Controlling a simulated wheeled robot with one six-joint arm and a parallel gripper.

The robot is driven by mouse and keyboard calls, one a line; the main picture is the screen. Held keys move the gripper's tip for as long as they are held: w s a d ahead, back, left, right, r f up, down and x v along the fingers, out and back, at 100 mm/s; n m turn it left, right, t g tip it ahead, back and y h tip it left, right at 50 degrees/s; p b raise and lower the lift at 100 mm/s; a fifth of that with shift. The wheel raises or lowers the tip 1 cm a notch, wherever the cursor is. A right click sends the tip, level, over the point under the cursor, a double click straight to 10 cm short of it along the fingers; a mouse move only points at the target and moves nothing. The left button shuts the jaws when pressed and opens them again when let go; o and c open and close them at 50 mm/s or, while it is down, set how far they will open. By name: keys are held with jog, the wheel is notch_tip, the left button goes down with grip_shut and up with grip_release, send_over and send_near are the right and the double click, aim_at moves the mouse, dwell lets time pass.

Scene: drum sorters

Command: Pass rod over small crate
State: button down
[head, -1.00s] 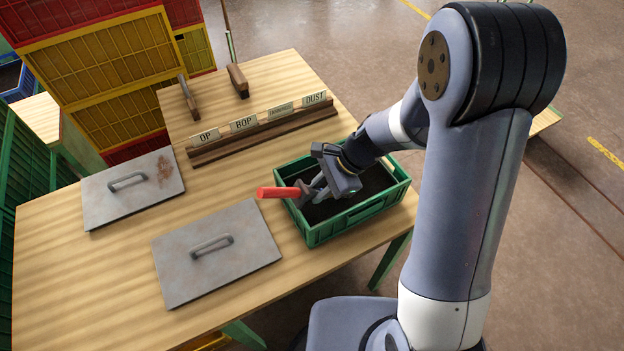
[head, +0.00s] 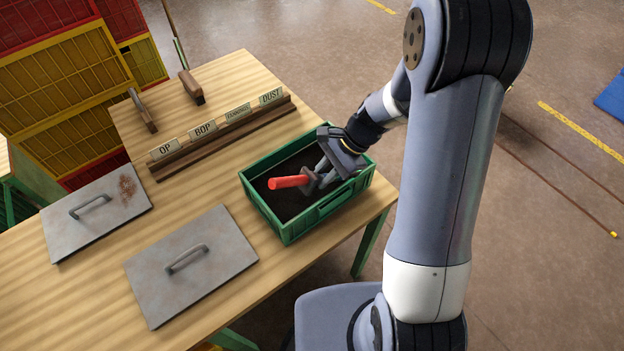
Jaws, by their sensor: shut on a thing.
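My gripper (head: 317,180) is shut on a rod (head: 287,182), whose red part sticks out to the left of the fingers. The rod lies roughly level in the picture, across the opening of the small green crate (head: 290,226). The crate stands on the wooden table and holds dark, fine material (head: 280,203). The rod's other end is hidden by the gripper. I cannot tell how high the rod is above the dark material.
Two grey metal plates with handles, one (head: 190,285) nearer and one (head: 95,215) farther left, lie on the table (head: 60,300). A wooden rack (head: 222,140) with labelled cards stands behind the crate. Two brushes (head: 191,88) (head: 143,110) lie farther back. Yellow and red crates (head: 65,85) are stacked beyond.

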aim_at(287, 178)
jog(key=w+d, duration=0.2)
jog(key=shift+d, duration=0.3)
jog(key=shift+w+a, duration=0.1)
jog(key=shift+w, duration=0.15)
jog(key=w+a+p, duration=0.1)
jog(key=w+a, duration=0.5)
jog(key=w, duration=0.3)
jog(key=s+d, duration=0.2)
jog(key=s, duration=0.1)
jog(key=s+d, duration=0.2)
jog(key=s, duration=0.1)
jog(key=s+d+b, duration=0.1)
jog(key=s+d, duration=0.1)
jog(key=s, duration=0.1)
jog(key=shift+s+d, duration=0.2)
jog(key=shift+s, duration=0.15)
jog(key=s+a+b, duration=0.2)
jog(key=s+a, duration=0.5)
jog(key=a, duration=0.3)
jog(key=w+a+p, duration=0.3)
jog(key=w+a, duration=0.4)
jog(key=w, duration=0.2)
jog(key=s+d+b, duration=0.3)
jog(key=s+d, duration=0.4)
jog(key=s, duration=0.2)
notch_tip(287, 178, up, 9)
jog(key=p, duration=0.7)
jog(key=shift+f, duration=0.1)
jog(key=shift+r, duration=2.35)
